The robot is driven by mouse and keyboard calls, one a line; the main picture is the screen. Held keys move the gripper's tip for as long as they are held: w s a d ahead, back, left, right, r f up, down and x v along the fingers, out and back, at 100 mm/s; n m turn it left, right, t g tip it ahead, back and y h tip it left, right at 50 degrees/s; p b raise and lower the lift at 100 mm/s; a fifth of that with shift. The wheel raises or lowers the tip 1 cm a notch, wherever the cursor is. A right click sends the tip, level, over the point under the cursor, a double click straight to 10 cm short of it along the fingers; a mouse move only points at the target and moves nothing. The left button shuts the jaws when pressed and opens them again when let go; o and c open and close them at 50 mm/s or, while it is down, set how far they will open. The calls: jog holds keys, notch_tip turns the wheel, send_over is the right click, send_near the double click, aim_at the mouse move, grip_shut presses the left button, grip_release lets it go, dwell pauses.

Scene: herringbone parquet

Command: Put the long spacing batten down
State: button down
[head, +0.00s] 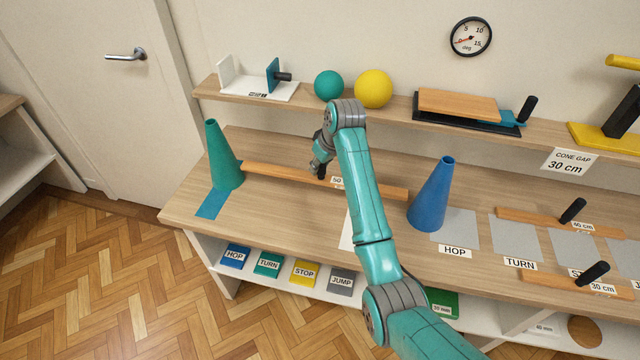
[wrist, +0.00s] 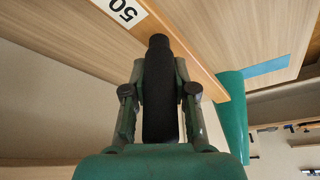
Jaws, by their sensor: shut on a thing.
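The long wooden batten (head: 285,175), with a white label reading 50 that is partly hidden in the head view, stretches between the teal cone (head: 222,158) and the blue cone (head: 433,198). My gripper (head: 320,168) is shut on its upright black handle, which stands between the fingers in the wrist view (wrist: 161,95). The batten's left end is at the teal cone's side, and its right end is close to the blue cone. My forearm hides part of its middle. I cannot tell whether it rests on the bench or hangs just above it.
Blue tape (head: 213,203) lies by the teal cone. Two shorter battens (head: 530,219) with black handles lie at the right among grey squares. A back shelf holds two balls (head: 373,89) and a tilting board (head: 470,103).

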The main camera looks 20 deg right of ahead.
aim_at(320, 182)
jog(key=shift+f, duration=3.5)
jog(key=shift+f, duration=0.1)
jog(key=c, duration=0.9)
grip_release()
jog(key=shift+c, duration=0.2)
jog(key=v, duration=1.2)
jog(key=shift+s, duration=0.15)
